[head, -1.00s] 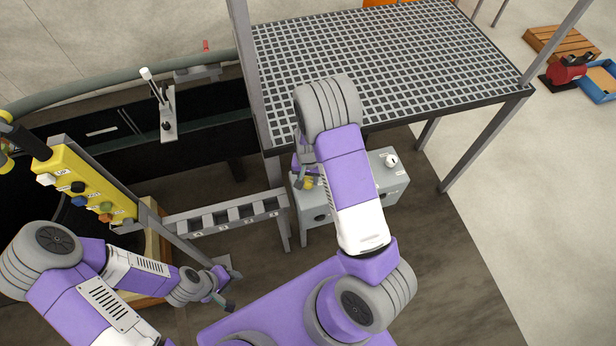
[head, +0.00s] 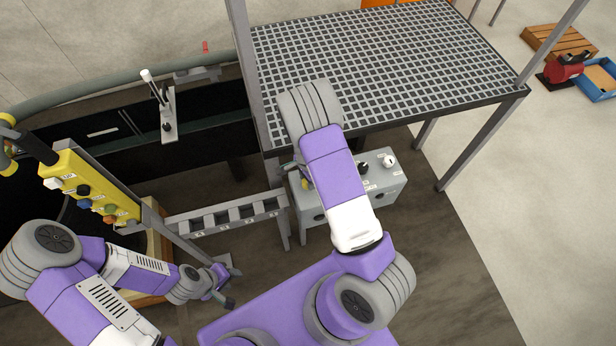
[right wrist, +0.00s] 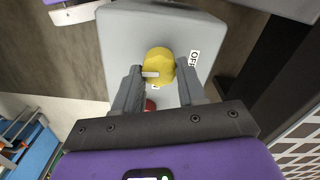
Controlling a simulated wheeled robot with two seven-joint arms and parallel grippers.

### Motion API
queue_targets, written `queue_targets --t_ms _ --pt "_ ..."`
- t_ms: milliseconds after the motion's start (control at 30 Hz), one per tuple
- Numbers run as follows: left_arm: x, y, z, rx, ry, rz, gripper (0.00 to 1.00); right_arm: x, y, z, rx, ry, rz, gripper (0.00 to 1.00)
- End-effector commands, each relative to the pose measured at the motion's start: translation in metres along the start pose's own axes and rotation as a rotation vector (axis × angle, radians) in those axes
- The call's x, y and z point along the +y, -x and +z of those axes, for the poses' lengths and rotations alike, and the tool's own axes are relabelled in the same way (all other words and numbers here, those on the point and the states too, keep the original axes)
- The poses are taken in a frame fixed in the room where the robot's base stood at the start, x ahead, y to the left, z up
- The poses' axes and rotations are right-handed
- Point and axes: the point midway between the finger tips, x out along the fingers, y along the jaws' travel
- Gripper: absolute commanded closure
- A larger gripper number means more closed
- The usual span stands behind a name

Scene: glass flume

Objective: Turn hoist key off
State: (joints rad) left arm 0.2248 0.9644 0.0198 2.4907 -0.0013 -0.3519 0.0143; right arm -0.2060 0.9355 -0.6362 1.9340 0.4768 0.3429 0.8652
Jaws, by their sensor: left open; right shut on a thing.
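In the right wrist view a round yellow key knob (right wrist: 159,62) with a pale strip on its left side sits on a grey control box (right wrist: 118,40). An OFF label (right wrist: 194,59) is to its right; another label below is mostly hidden. My right gripper (right wrist: 160,75) is shut on the yellow knob, one finger on each side. In the head view the grey box (head: 392,190) stands under the grating platform, and my right arm hides most of the gripper and knob. My left gripper (head: 226,300) is open and empty at the lower left.
The grating platform (head: 390,60) overhangs behind my right arm. A grey slotted rack (head: 230,213) and a yellow button panel (head: 85,190) stand to the left.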

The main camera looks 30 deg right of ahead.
Motion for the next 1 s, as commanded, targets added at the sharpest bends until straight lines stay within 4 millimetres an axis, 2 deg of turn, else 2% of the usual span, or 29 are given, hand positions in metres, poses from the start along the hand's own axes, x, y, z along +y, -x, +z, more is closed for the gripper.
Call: queue_targets --t_ms 300,800,833,1000 --pt "0.0015 0.0040 0.0002 0.000 0.000 0.000 0.57 0.0002 0.0003 0.0001 0.000 -0.108 0.000 0.90" --pt "0.0016 0.0043 0.0002 0.000 0.000 0.000 0.57 0.0001 0.0000 0.0000 0.000 -0.127 -0.001 0.90" --pt "0.0016 0.0043 0.0002 0.000 0.000 0.000 0.57 0.0001 0.0000 0.0000 0.000 -0.126 -0.001 0.58" --pt "0.0016 0.0043 0.0002 0.000 0.000 0.000 0.57 0.0002 0.0000 0.0001 0.000 -0.125 0.000 0.35"
